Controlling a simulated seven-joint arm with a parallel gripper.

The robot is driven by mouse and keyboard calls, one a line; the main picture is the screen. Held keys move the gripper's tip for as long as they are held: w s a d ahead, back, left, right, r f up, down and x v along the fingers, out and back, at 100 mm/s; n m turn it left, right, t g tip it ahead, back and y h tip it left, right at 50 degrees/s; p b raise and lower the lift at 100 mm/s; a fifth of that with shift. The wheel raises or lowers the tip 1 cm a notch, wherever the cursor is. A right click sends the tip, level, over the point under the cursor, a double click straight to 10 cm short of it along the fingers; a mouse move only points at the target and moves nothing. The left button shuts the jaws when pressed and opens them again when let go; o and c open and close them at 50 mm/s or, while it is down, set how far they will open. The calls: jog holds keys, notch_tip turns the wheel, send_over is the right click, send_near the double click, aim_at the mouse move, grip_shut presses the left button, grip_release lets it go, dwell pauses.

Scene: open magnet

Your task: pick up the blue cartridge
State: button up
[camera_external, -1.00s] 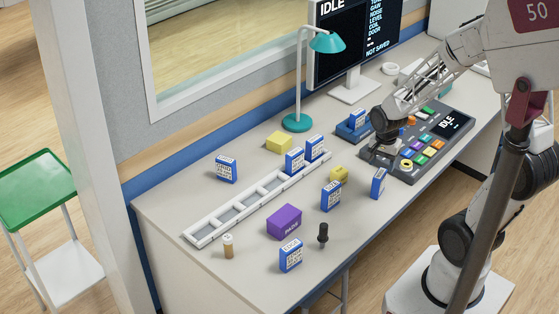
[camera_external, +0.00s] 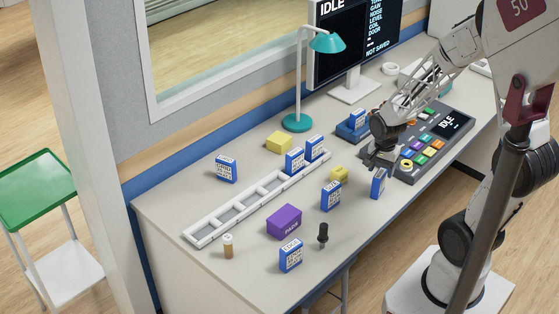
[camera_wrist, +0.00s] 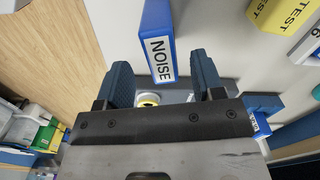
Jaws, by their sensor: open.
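A blue cartridge labelled NOISE (camera_wrist: 157,40) stands just beyond and between my fingertips in the wrist view. In the external view, a blue cartridge (camera_external: 378,184) stands upright near the front edge of the desk, just below my gripper (camera_external: 380,163). My gripper (camera_wrist: 162,68) is open, with one dark blue finger to each side of the cartridge's near end. I cannot tell whether the fingers touch it. Other blue cartridges stand near the yellow block (camera_external: 331,196), at the front (camera_external: 291,256), at the back left (camera_external: 226,169) and on the white rack (camera_external: 238,211).
The button console (camera_external: 432,140) lies right of my gripper, with a blue holder (camera_external: 352,131) behind. A yellow block (camera_external: 339,174), purple block (camera_external: 284,222) and dark knob-topped peg (camera_external: 322,236) stand to the left. A yellow TEST block (camera_wrist: 285,14) shows at upper right in the wrist view.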

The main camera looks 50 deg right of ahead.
aim_at(380, 173)
jog(key=shift+w+f, duration=0.1)
jog(key=shift+f, duration=2.5)
jog(key=c, duration=1)
jog(key=shift+r, duration=0.1)
jog(key=shift+r, duration=0.8)
jog(key=shift+c, duration=0.2)
notch_tip(380, 173, up, 2)
jog(key=shift+r, duration=0.1)
jog(key=s+a+r, duration=0.1)
jog(key=s+a, duration=0.3)
jog(key=s, duration=1.1)
jog(key=shift+s+a, duration=0.15)
jog(key=shift+s, duration=0.05)
